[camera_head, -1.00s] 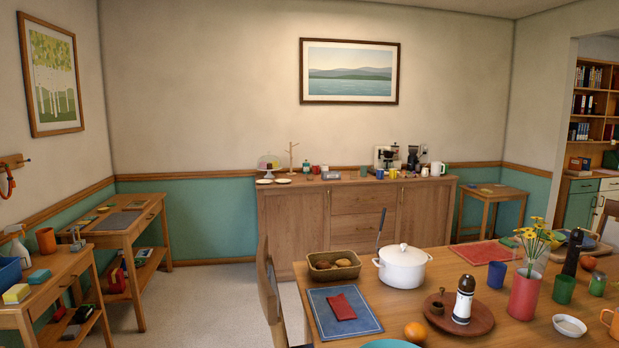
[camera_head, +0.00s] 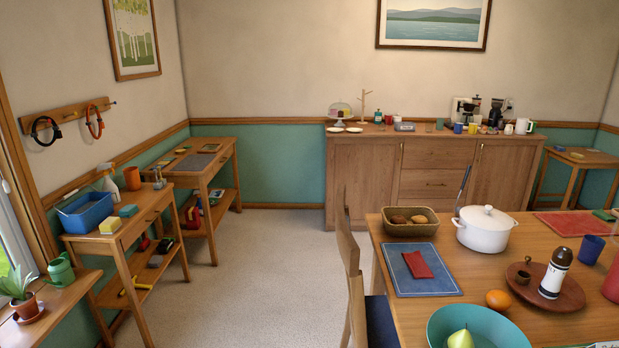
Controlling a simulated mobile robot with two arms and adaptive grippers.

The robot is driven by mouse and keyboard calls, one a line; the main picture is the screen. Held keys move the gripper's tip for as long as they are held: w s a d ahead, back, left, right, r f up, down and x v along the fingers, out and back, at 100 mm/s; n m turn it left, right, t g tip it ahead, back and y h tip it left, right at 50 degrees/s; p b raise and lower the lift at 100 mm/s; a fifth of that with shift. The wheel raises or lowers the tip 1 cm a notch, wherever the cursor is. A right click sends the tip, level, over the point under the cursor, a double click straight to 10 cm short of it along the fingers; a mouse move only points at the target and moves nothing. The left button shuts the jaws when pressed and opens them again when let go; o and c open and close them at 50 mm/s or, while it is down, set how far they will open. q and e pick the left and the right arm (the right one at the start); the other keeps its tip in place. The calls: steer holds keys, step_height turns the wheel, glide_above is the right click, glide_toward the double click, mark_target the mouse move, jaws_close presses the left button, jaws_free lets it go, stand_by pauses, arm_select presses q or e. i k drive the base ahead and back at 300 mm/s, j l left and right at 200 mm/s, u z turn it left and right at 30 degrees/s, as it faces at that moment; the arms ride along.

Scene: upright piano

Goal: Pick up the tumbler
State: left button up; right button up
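Several cups without handles could be the tumbler; I cannot tell which one is meant. A blue tumbler (camera_head: 591,249) stands upright on the dining table at the right. An orange-brown tumbler (camera_head: 132,178) stands at the back of the left side table, beside a spray bottle. A small greenish tumbler (camera_head: 439,125) appears to stand on the far sideboard. Neither of my grippers is in view.
The dining table (camera_head: 400,316) fills the lower right, with a white pot (camera_head: 484,230), bread basket (camera_head: 410,221) and teal bowl (camera_head: 445,326). A chair (camera_head: 354,284) stands at its left side. The floor (camera_head: 262,270) between chair and side tables is clear. A sideboard (camera_head: 350,180) lines the back wall.

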mark_target(382, 122)
steer(key=i+j+u, duration=0.15)
steer(key=i+j, duration=0.15)
steer(key=i+j+u, duration=0.1)
steer(key=i, duration=0.35)
steer(key=i+j+u, duration=0.15)
steer(key=i+j, duration=0.15)
steer(key=i+j+u, duration=0.15)
steer(key=i, duration=0.35)
steer(key=i+l+z, duration=0.1)
steer(key=i+z, duration=0.25)
steer(key=i, duration=0.6)
steer(key=i+j+z, duration=0.15)
steer(key=i+z, duration=0.2)
steer(key=i, duration=0.65)
